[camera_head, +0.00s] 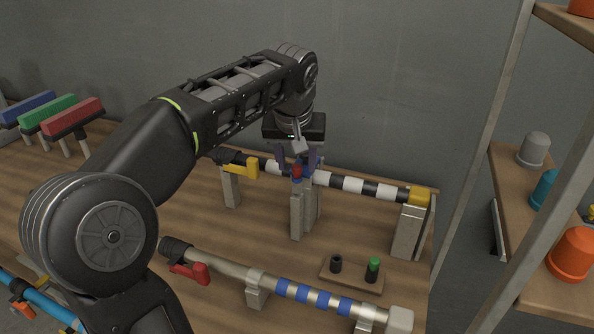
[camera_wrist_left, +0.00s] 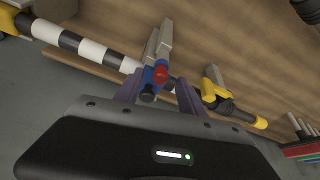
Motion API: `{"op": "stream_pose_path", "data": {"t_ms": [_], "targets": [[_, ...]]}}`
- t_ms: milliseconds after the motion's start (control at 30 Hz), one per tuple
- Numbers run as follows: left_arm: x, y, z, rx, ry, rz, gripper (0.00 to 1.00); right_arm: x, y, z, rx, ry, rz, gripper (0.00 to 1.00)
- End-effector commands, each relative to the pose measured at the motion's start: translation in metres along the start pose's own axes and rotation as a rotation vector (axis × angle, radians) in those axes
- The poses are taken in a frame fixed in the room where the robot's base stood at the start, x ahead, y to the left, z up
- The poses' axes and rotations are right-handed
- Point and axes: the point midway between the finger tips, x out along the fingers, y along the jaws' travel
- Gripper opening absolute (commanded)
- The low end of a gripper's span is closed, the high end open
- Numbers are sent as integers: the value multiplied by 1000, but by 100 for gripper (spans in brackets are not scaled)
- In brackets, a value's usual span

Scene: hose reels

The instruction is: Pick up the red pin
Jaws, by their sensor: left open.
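The red pin (camera_head: 297,171) shows as a small red piece at the top of a grey post, in front of the black-and-white striped pipe (camera_head: 352,185). In the left wrist view the red pin (camera_wrist_left: 160,75) is a round red end beside a blue piece (camera_wrist_left: 148,78). My left gripper (camera_head: 298,160) points down over it, with its fingers open on either side. In the left wrist view the gripper (camera_wrist_left: 159,93) has the red and blue parts between its fingers. Whether the fingers touch them I cannot tell. My right gripper is not in view.
A grey pipe with blue bands (camera_head: 318,298) lies in front. A small wooden block (camera_head: 352,279) holds a green-topped peg (camera_head: 374,265) and a black piece. Blue, green and red blocks stand back left. A shelf (camera_head: 520,190) with orange and teal parts is at right.

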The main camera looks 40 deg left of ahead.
Motion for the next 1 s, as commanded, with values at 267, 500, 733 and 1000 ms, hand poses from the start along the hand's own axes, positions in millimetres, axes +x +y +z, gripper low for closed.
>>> {"op": "stream_pose_path", "data": {"t_ms": [267,500,733,1000], "targets": [[10,0,0,0,1,0,47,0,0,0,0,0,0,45],[9,0,0,0,1,0,47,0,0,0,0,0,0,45],[9,0,0,0,1,0,43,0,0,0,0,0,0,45],[9,0,0,0,1,0,21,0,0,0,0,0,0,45]]}}
